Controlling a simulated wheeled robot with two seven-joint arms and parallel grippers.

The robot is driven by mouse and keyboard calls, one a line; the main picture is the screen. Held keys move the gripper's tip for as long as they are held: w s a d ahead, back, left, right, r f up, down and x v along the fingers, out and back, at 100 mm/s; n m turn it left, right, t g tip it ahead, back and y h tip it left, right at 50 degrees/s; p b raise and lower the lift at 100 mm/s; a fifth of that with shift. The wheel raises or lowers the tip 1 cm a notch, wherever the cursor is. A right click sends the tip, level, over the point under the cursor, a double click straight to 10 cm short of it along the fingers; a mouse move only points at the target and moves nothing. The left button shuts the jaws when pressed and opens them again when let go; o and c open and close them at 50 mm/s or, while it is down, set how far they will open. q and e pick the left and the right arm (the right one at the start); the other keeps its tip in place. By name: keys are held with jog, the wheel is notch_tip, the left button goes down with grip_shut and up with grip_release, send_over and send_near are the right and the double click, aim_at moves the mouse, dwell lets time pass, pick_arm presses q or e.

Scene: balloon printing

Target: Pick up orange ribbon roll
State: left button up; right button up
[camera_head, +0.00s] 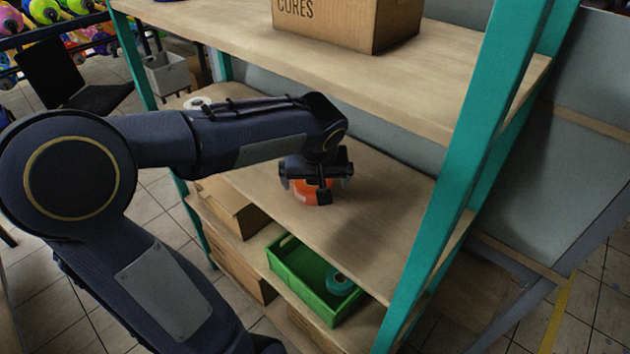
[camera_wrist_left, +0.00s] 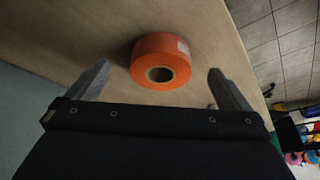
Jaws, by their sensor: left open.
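The orange ribbon roll (camera_head: 312,193) stands on the middle wooden shelf (camera_head: 365,200), partly hidden behind my left gripper (camera_head: 320,180) in the head view. In the left wrist view the orange ribbon roll (camera_wrist_left: 160,62) shows its dark core hole and a pale label on its side. My left gripper (camera_wrist_left: 159,75) is open there, with one finger on each side of the roll and a visible gap to both. In that picture the roll sits around and slightly beyond the fingertips. My right gripper is not in view.
A teal shelf post (camera_head: 455,150) rises to the right of my left arm. The upper shelf (camera_head: 430,75) holds a cardboard box (camera_head: 340,25). Below are a green crate (camera_head: 290,268) with a teal roll (camera_head: 340,284) and several cardboard boxes. A white roll (camera_head: 197,103) stands farther left.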

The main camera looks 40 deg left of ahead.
aim_at(313, 181)
pick_arm(q)
jog(key=shift+w+a+f, duration=0.1)
jog(key=shift+w+a, duration=0.9)
jog(key=shift+a, duration=0.1)
jog(key=p+x, duration=0.1)
jog(key=x, duration=0.4)
jog(key=c, duration=1)
jog(key=shift+c, duration=0.3)
